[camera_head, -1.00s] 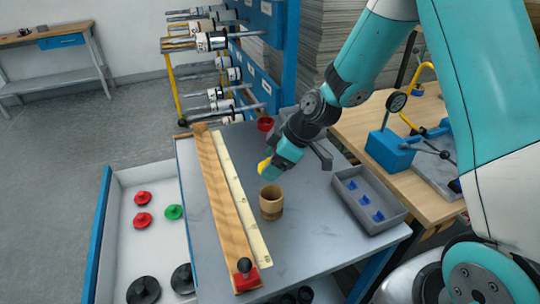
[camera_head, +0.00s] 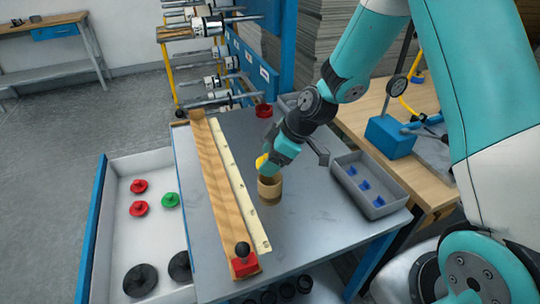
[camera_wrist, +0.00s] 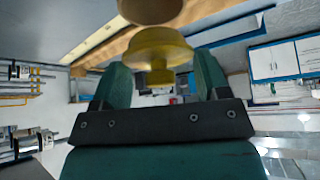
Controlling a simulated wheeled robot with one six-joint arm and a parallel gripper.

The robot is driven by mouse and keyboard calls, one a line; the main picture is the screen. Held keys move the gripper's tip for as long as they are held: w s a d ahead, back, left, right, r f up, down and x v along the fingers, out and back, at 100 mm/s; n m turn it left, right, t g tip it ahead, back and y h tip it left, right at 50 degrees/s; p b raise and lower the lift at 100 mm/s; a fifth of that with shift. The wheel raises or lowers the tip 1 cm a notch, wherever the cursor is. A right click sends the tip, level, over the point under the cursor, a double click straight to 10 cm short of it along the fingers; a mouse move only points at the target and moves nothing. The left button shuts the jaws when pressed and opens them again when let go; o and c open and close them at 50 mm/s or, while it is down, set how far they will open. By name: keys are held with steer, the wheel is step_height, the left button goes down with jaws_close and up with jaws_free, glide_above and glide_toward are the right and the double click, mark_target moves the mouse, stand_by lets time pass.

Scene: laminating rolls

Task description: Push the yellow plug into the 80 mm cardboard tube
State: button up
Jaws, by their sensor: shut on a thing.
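The yellow plug (camera_head: 262,162) is held in my gripper (camera_head: 268,160), just above and slightly left of the cardboard tube's mouth in the head view. The cardboard tube (camera_head: 270,189) stands upright on the grey table top. In the wrist view the plug (camera_wrist: 150,48) shows its flange and stem, with the stem between the two teal fingers of my gripper (camera_wrist: 155,78). The tube (camera_wrist: 150,8) shows at the top edge of that view, close beyond the plug. I cannot tell whether plug and tube touch.
A wooden board with a measuring strip (camera_head: 225,180) and a red stop (camera_head: 244,262) lies left of the tube. A grey bin (camera_head: 385,205) with blue pieces stands right. A red cup (camera_head: 264,110) is behind. A white drawer (camera_head: 120,240) with red, green and black plugs is left.

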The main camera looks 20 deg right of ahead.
steer(key=shift+f+b, duration=1.5)
steer(key=shift+f, duration=0.75)
steer(key=shift+s+f, duration=0.1)
steer(key=shift+f, duration=0.05)
steer(key=shift+s+f+b, duration=0.15)
steer(key=shift+f+b, duration=0.1)
steer(key=shift+b, duration=0.05)
steer(key=o, duration=1)
steer(key=shift+d+r, duration=0.2)
steer(key=a+r+v, duration=0.1)
steer(key=v, duration=1.6)
steer(key=s+a+r+m+g, duration=0.1)
steer(key=s+a+m, duration=0.1)
steer(key=s+a, duration=0.2)
steer(key=s+a+r+m+g+h, duration=0.1)
steer(key=s+a, duration=0.3)
steer(key=s, duration=0.5)
steer(key=s+a+r+m, duration=0.2)
steer(key=s+a, duration=0.2)
steer(key=s, duration=0.3)
steer(key=shift+s+a+r+m+g+h, duration=0.15)
steer(key=shift+s+r+m+g+h, duration=0.05)
steer(key=shift+m+g+h, duration=0.2)
